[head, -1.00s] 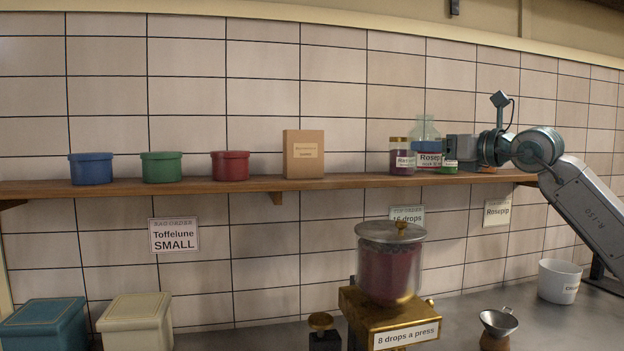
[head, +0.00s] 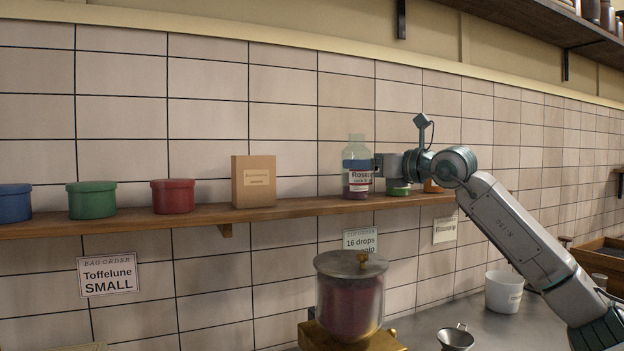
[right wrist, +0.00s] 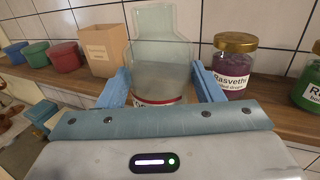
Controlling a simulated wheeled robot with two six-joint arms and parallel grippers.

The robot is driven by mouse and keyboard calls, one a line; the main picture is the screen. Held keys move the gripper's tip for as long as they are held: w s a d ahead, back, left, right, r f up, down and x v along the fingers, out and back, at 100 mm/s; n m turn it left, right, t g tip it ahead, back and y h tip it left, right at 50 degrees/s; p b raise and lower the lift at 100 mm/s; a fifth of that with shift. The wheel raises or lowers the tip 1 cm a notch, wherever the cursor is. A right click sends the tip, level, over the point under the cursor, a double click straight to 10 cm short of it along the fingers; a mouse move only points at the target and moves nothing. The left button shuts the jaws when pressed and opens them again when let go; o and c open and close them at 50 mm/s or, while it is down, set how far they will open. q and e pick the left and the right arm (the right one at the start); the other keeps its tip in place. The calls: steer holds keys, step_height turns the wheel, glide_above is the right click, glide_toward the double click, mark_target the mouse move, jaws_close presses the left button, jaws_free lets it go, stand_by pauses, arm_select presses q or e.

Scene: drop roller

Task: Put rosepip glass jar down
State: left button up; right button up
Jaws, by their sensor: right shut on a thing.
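In the right wrist view the jar (right wrist: 160,50) stands upright between the two blue fingers (right wrist: 162,88). Its lower part is hidden by the gripper, and I cannot tell whether its base touches the shelf. My left gripper is not in view.
The wooden shelf (head: 300,207) holds a cardboard box (head: 254,182) and red (head: 173,196), green (head: 92,200) and blue tins (head: 14,203). A gold-lidded Rasvethe jar (right wrist: 234,68) stands close beside the rosepip jar. A green jar (head: 398,189) is at the right. Bare shelf lies left of the jars.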

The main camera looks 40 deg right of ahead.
steer(key=w+p, duration=0.2)
steer(key=w, duration=0.1)
steer(key=w+p, duration=0.1)
steer(key=shift+w+a+p, duration=0.15)
steer(key=shift+a+p, duration=0.2)
steer(key=w+p, duration=0.2)
steer(key=w, duration=0.1)
steer(key=w+a+p, duration=0.1)
steer(key=w+p, duration=0.1)
steer(key=w, duration=0.1)
steer(key=w+f+p, duration=0.1)
steer(key=w+p, duration=0.1)
steer(key=shift+w+a, duration=0.15)
steer(key=shift+w, duration=0.25)
steer(key=shift+w+f, duration=0.15)
steer(key=shift+w, duration=0.1)
steer(key=shift+f+p, duration=0.55)
steer(key=shift+f, duration=1.25)
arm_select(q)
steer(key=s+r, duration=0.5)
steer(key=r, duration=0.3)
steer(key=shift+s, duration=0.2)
